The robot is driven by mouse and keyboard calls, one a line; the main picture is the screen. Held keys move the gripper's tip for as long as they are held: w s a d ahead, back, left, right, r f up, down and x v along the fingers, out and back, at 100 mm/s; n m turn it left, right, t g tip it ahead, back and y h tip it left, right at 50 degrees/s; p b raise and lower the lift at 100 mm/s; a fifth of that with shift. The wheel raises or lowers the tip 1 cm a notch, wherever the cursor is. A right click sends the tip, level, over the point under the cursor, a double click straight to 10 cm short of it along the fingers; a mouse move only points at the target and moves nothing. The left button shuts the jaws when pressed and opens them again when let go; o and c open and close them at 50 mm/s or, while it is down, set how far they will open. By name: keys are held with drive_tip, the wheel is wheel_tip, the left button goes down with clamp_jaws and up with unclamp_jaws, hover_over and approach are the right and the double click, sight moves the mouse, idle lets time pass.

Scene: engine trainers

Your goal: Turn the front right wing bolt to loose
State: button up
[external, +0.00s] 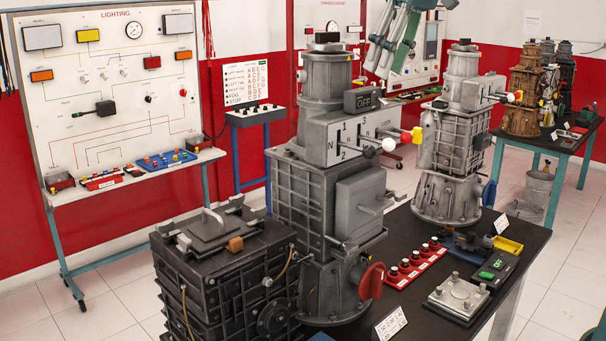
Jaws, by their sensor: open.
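My gripper (384,62) hangs at the top centre, above and behind the grey gear unit, with its fingers apart and nothing visible between them. It is well away from the bench top. A silver square plate (458,296) with small upright bolts near its corners lies at the front right of the dark bench. I cannot tell whether these are wing bolts, or how tight they are. A red wing-shaped knob (371,281) sits on the lower right of the grey gear unit (318,195). A dark ribbed box (225,285) with a handled lid stands at front left.
A second grey unit (449,150) stands farther back on the bench (515,248). A lighting board (110,80) stands at left.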

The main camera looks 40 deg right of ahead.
drive_tip(key=w+a+f+g+p, duration=0.2)
drive_tip(key=w+a+p, duration=0.1)
drive_tip(key=w+a, duration=0.8)
drive_tip(key=g+p, duration=0.2)
hover_over(259, 207)
drive_tip(key=shift+h, duration=0.3)
wheel_tip(259, 207, down, 24)
drive_tip(key=shift+r, duration=0.25)
drive_tip(key=shift+f, duration=0.3)
drive_tip(key=shift+f+p, duration=0.3)
drive_tip(key=shift+f, duration=3.55)
drive_tip(key=shift+c, duration=0.5)
drive_tip(key=c, duration=0.8)
